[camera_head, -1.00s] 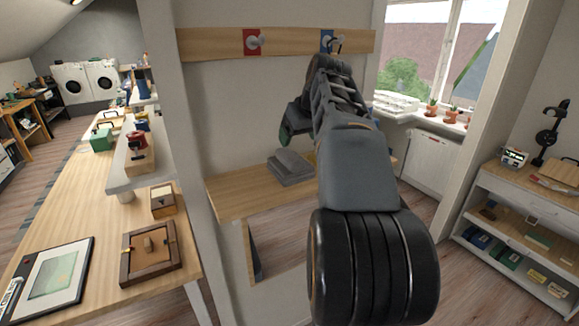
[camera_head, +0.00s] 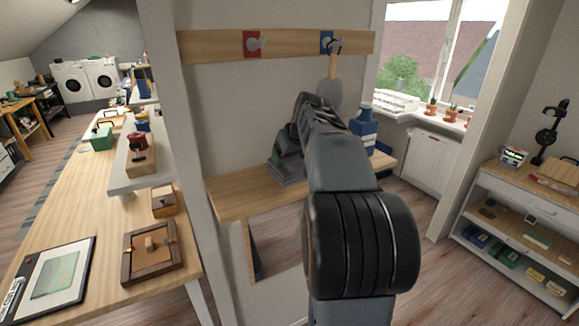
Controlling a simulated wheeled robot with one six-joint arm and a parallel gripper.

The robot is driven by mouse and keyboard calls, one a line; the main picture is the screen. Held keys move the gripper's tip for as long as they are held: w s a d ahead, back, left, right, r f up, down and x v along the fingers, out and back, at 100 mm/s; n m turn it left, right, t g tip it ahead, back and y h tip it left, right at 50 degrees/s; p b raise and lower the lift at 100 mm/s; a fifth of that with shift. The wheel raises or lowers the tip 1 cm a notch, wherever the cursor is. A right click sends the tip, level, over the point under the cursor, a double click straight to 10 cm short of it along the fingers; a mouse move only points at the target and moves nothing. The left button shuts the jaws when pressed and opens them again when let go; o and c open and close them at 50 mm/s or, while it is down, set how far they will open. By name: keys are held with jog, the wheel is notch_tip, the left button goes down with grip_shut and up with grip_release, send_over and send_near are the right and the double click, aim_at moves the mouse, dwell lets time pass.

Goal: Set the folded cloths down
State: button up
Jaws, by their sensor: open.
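The folded cloths (camera_head: 288,180) are a small flat grey stack on the wooden wall shelf (camera_head: 236,198), left of its middle. My gripper (camera_head: 284,158) is low over the cloths, with its fingers at or just above the stack. It is open. My own gripper and arm hide much of the stack, and I cannot tell whether the fingers touch it.
A blue bottle (camera_head: 364,128) stands on the shelf right of my arm. The red-backed hook (camera_head: 252,44) is empty. The shelf's left end is clear.

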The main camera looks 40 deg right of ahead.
jog(key=c, duration=1.1)
jog(key=shift+c, duration=0.2)
jog(key=shift+r, duration=0.15)
